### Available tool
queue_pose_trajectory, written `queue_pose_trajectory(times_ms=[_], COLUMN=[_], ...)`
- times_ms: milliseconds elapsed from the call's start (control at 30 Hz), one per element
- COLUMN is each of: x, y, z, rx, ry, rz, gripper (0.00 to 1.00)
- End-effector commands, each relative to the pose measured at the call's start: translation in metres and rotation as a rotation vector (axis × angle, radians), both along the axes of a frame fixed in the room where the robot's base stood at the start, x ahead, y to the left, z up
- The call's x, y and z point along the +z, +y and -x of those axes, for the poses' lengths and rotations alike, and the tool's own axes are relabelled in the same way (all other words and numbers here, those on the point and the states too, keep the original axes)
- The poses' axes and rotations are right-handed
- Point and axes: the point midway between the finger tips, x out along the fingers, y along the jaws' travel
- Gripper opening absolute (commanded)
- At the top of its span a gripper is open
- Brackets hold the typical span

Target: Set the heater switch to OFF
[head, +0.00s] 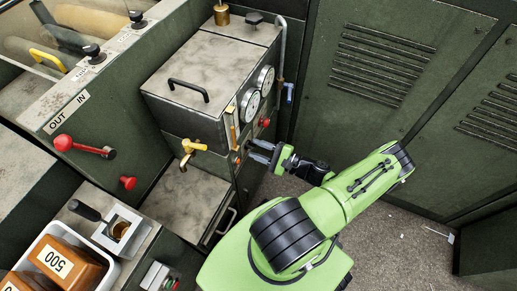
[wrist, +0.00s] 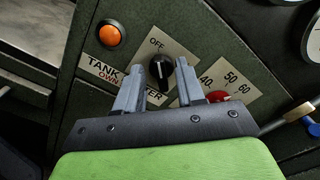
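The heater switch (wrist: 162,69) is a black knob on a pale plate, seen in the wrist view. The plate reads "OFF" above the knob and partly hidden lettering ending in "TER" below it. The knob looks roughly upright, but its exact pointing direction is unclear. My gripper (wrist: 159,66) is open, with one grey finger on each side of the knob in the picture. I cannot tell whether the fingers touch it. In the head view my gripper (head: 261,153) is at the front of the grey-topped cabinet (head: 190,112), and the switch is not clearly visible there.
In the wrist view an orange button (wrist: 110,35) is left of the switch, and a red dial (wrist: 218,97) marked 40, 50, 60 is right.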

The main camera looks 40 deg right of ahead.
Motion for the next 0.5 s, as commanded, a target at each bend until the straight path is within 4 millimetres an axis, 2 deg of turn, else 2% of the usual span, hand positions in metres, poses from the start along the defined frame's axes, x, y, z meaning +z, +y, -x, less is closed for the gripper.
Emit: queue_pose_trajectory(times_ms=[300,367,500], x=[0.0,0.001,0.001], y=[-0.002,-0.005,-0.018], z=[0.004,0.012,0.045], rx=[-0.002,-0.004,-0.007], ry=[0.001,0.0,0.002], rz=[0.0,0.001,0.002], gripper=[0.38,0.38,0.38])
